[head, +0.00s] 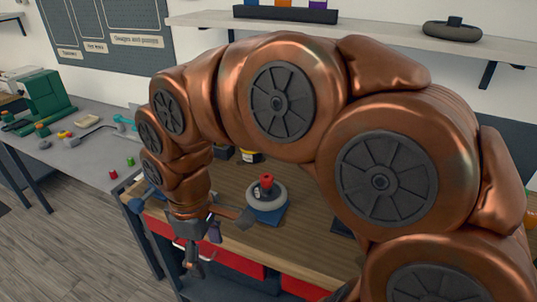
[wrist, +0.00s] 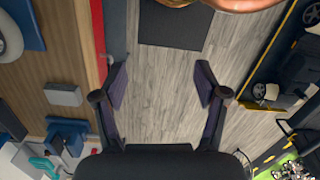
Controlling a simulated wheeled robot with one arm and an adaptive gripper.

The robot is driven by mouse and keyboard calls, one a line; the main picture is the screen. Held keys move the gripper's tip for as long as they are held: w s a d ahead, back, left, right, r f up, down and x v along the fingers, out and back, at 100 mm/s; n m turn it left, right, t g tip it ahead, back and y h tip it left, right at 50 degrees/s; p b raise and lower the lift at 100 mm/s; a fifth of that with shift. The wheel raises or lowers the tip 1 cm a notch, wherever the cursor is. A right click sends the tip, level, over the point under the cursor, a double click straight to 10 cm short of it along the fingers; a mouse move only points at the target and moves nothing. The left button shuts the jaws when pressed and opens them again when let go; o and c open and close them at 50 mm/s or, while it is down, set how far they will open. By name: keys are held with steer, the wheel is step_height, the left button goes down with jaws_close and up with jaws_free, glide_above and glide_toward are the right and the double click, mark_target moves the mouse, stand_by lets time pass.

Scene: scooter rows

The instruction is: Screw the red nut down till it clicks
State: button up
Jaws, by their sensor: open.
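The red nut (head: 267,180) sits upright at the middle of a pale grey wheel (head: 265,203), which lies on a blue base (head: 272,218) on the wooden bench. How far down the nut sits cannot be told. My gripper (head: 192,266) hangs in front of the bench's edge, left of the wheel and apart from it. In the wrist view my gripper (wrist: 162,84) is open and empty, with bare floor between its fingers. The wheel (wrist: 10,38) and blue base (wrist: 32,22) are cut off at that view's upper left; the nut is not visible there.
The wooden bench (head: 310,240) has red drawer fronts (head: 240,262) below. A grey block (wrist: 63,94) and a blue vise-like tool (wrist: 67,133) are on it. A grey side table (head: 95,150) holds small red and green pieces. A shelf (head: 350,27) hangs behind my arm.

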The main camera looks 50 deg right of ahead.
steer(key=w+d+r+n, duration=0.3)
steer(key=w+d, duration=0.4)
steer(key=w, duration=0.1)
steer(key=n, duration=0.4)
glide_above(267, 177)
steer(key=f, duration=0.2)
steer(key=a+f, duration=0.1)
steer(key=shift+s+t, duration=0.25)
steer(key=shift+t, duration=0.15)
steer(key=shift+d+f+p, duration=0.2)
steer(key=shift+f+p, duration=1.15)
steer(key=shift+f, duration=2.55)
steer(key=shift+c, duration=0.3)
steer(key=c, duration=1.2)
steer(key=shift+o, duration=0.2)
